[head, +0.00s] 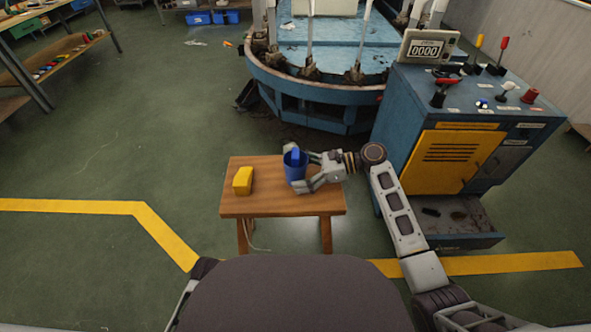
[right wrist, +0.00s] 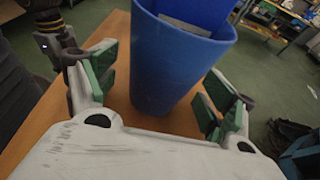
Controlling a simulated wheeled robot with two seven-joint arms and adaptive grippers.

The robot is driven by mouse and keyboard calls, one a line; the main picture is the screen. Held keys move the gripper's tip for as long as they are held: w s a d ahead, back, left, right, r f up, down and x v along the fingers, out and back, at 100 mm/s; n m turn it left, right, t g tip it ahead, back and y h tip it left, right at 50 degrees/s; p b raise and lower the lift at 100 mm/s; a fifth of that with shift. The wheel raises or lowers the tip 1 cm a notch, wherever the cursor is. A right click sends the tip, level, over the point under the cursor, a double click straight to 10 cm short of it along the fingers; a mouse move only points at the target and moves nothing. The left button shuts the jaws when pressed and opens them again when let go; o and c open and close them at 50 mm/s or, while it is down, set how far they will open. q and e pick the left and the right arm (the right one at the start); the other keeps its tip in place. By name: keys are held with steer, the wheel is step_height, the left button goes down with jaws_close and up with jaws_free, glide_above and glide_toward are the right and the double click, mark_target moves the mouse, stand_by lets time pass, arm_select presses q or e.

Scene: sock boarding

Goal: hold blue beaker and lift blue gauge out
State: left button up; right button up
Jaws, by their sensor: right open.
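The blue beaker (head: 294,173) stands upright on a small wooden table (head: 253,205). The blue gauge (head: 295,154) sits inside it, its top showing above the rim. My right gripper (head: 303,170) comes in from the right with its fingers on either side of the beaker. In the right wrist view the beaker (right wrist: 170,70) stands between the open green-padded fingers (right wrist: 155,92), with gaps visible at both sides. The gauge shows only in part inside the beaker's mouth there (right wrist: 200,12). My left gripper is not seen in the head view.
A yellow block (head: 242,181) lies on the table left of the beaker. A blue control cabinet (head: 455,130) with levers stands to the right. A round blue machine (head: 320,75) stands behind the table.

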steer(key=c, duration=0.9)
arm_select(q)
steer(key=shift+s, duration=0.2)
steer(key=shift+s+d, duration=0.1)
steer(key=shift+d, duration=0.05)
